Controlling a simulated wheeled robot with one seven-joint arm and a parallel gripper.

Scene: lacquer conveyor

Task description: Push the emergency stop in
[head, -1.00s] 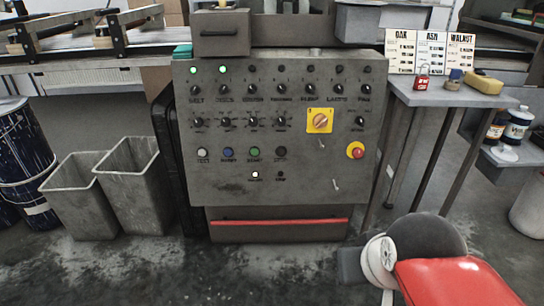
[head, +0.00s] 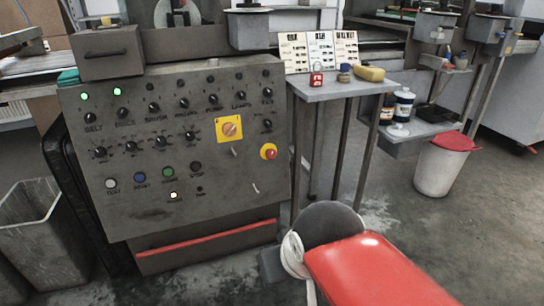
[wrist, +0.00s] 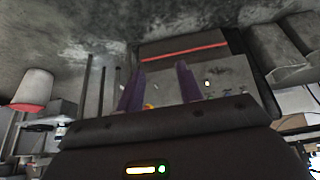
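Whether the button is pressed in cannot be told.
The panel also carries several knobs, push buttons and two green lamps. A side table (head: 335,88) with a padlock, cards and a yellow sponge stands right of it. A grey bin (head: 30,230) is at left, a white bin with a red lid (head: 440,168) at right.

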